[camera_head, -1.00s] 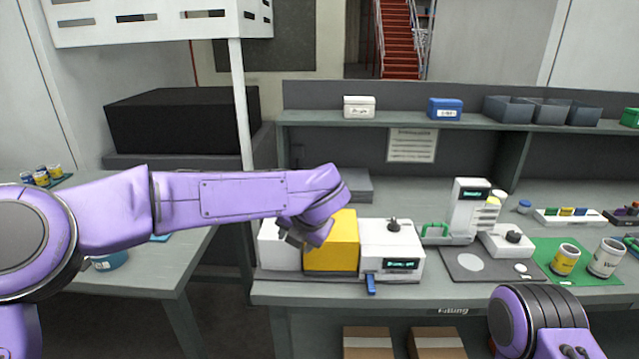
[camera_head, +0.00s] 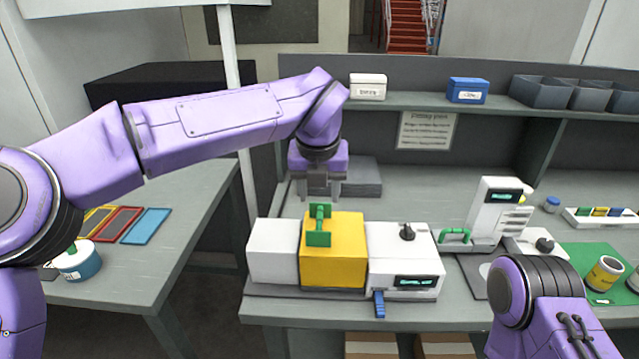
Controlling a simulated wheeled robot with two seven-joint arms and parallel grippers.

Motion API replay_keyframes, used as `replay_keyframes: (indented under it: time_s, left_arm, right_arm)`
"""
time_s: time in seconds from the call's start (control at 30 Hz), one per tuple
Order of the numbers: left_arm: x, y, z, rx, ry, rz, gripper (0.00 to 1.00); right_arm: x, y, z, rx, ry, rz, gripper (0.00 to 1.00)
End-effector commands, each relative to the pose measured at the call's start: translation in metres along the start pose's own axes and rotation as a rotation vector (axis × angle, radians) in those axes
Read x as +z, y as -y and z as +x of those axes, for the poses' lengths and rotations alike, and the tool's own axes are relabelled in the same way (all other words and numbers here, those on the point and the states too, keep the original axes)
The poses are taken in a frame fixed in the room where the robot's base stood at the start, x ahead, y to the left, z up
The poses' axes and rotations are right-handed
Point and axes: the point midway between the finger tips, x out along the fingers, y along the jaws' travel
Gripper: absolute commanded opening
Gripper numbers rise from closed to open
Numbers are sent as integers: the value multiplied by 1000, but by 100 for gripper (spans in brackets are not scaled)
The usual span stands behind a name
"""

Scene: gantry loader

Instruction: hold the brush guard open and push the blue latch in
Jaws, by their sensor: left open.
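The machine on the bench has a yellow guard (camera_head: 345,262) in its middle, between a white block on the left and a white control unit (camera_head: 420,262) with a lit display on the right. A green handle (camera_head: 319,238) stands on the guard's top left. The guard looks closed down. The blue latch (camera_head: 379,304) sticks out at the front, below the control unit. My left gripper (camera_head: 319,190) points down, open and empty, above and behind the green handle, apart from it. My right arm (camera_head: 540,300) shows at the lower right; its gripper is out of view.
A filling device (camera_head: 497,215) with a green handle stands right of the machine. A yellow-labelled can (camera_head: 604,274) stands on a green mat. A shelf at the back carries a white box (camera_head: 368,87), a blue box (camera_head: 467,91) and grey bins. Bench space behind the machine is partly clear.

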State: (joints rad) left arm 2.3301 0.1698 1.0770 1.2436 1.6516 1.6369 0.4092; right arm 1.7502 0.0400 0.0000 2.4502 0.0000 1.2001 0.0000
Motion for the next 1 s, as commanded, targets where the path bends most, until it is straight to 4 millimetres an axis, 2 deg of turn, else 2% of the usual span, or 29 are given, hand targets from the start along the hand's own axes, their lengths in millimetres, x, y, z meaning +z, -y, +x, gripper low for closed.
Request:
replay_keyframes:
  time_s: [0.37,0.6,1.0]
  left_arm:
    - [-2,0,52,0,2,0,51]
    - [-1,0,80,1,0,0,51]
    - [0,0,84,1,0,0,51]
  right_arm:
    - [14,3,33,0,0,0,43]
    - [16,3,38,0,0,0,43]
    - [16,3,38,0,0,0,43]
